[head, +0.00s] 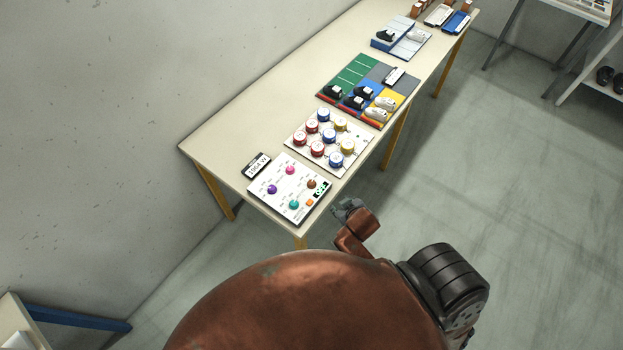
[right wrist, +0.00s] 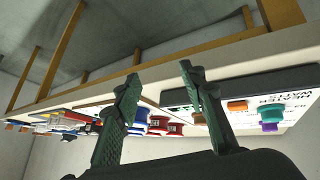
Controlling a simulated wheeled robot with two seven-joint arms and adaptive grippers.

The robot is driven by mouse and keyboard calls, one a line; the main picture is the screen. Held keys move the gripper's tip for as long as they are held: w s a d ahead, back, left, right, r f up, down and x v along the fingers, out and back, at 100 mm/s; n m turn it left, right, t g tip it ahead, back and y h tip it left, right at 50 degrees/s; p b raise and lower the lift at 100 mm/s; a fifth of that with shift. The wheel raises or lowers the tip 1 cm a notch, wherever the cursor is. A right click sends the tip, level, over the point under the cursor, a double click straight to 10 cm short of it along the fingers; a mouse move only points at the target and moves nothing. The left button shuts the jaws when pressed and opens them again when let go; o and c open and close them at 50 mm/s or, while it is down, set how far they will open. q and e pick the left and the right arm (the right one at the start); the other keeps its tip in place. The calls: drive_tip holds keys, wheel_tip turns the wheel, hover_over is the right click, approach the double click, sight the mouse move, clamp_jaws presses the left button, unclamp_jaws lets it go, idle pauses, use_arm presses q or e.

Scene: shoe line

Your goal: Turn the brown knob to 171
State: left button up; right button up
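The brown knob (head: 311,184) sits on a white panel (head: 279,180) at the table's near end, in the head view. A pink knob (head: 290,170), a purple knob (head: 272,189) and a teal knob (head: 294,205) share the panel. My right gripper (head: 345,208) is just off the table edge, right of the panel, apart from the knob. In the right wrist view its two fingers (right wrist: 158,100) are spread with nothing held between them. The brown knob shows beside the right-hand finger there (right wrist: 199,118), partly hidden. My left gripper is out of view.
A small black-and-white display (head: 256,165) lies beside the panel; its reading is too small to be sure of. Behind the panel is a board (head: 345,130) with several red, blue and yellow knobs. Coloured trays with shoes stand farther along the table (head: 220,130).

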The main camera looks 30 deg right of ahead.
drive_tip(key=w+a+r+n+t+y, duration=0.25)
drive_tip(key=w+a+r+t, duration=0.3)
drive_tip(key=w+r, duration=0.5)
drive_tip(key=w+a+r+n+t+y, duration=0.2)
drive_tip(key=w+a+r+n+t, duration=0.3)
drive_tip(key=w+r, duration=0.55)
drive_tip(key=a+r+n+y, duration=0.35)
drive_tip(key=a+r, duration=0.25)
drive_tip(key=a, duration=0.2)
drive_tip(key=s+a+r+n+g+y, duration=0.25)
drive_tip(key=a+n+g+y, duration=0.35)
drive_tip(key=a+n+y, duration=0.45)
drive_tip(key=n+g+h+p, duration=0.1)
drive_tip(key=n+g+h, duration=0.3)
drive_tip(key=g+h, duration=1)
hover_over(312, 182)
wheel_tip(312, 182, down, 18)
drive_tip(key=shift+f+t+h, duration=0.2)
drive_tip(key=shift+t+h, duration=0.85)
drive_tip(key=shift+h, duration=0.1)
wheel_tip(312, 182, down, 6)
drive_tip(key=shift+a+p, duration=0.1)
drive_tip(key=shift+p, duration=0.3)
drive_tip(key=shift+f, duration=0.7)
